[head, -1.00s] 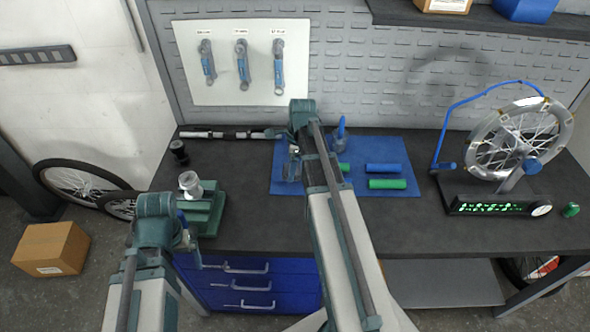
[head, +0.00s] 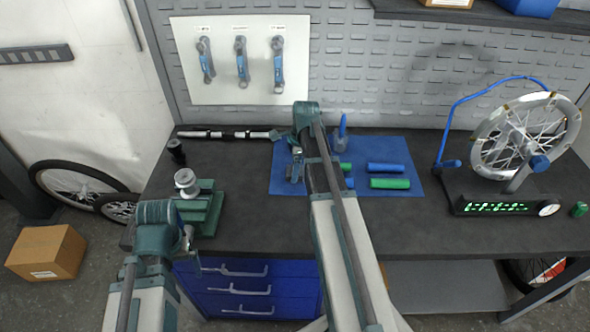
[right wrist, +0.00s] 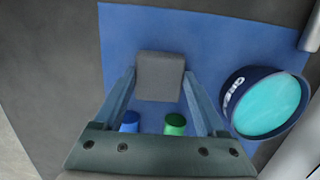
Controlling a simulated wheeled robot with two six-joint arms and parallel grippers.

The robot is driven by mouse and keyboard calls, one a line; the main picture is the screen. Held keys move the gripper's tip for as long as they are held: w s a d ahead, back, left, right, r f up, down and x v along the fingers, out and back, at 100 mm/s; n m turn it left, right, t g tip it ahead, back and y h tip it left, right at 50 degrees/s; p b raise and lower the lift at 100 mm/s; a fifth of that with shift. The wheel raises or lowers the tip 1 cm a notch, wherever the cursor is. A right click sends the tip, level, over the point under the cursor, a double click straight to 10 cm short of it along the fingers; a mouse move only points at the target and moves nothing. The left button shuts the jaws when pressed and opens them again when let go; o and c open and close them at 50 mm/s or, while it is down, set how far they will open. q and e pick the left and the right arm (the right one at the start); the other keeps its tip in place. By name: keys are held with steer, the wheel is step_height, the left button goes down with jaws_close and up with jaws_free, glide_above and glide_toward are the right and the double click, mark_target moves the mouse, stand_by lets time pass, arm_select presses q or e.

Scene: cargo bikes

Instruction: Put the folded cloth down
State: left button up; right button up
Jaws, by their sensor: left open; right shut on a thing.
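The folded cloth (right wrist: 160,72) is a small grey square in the right wrist view. It lies between the fingertips of my right gripper (right wrist: 160,85), which is shut on it, over the blue mat (right wrist: 215,35). I cannot tell whether the cloth touches the mat. In the head view my right gripper (head: 296,168) is over the left part of the mat (head: 390,150), and the cloth is hard to make out there. My left gripper (head: 187,240) is open and empty, near the front edge of the bench by the green vise (head: 203,212).
A round tub with turquoise contents (right wrist: 268,103) stands close right of my right gripper in the right wrist view. Blue (head: 385,168) and green (head: 390,184) grips lie on the mat. A wheel stand (head: 500,190) is at the right. The bench front centre (head: 260,225) is clear.

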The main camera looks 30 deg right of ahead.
steer(key=shift+f, duration=0.2)
steer(key=o, duration=1.1)
steer(key=shift+o, duration=0.2)
steer(key=shift+r, duration=0.15)
step_height(320, 180, up, 12)
steer(key=d+p, duration=0.1)
steer(key=p, duration=1.1)
steer(key=shift+s+d, duration=0.15)
steer(key=shift+s, duration=0.25)
steer(key=f+b, duration=0.4)
steer(key=a+f+b, duration=0.1)
steer(key=f+b, duration=0.3)
steer(key=w+f+b, duration=0.1)
steer(key=f+b, duration=0.3)
steer(key=shift+a, duration=0.15)
steer(key=shift+s, duration=0.1)
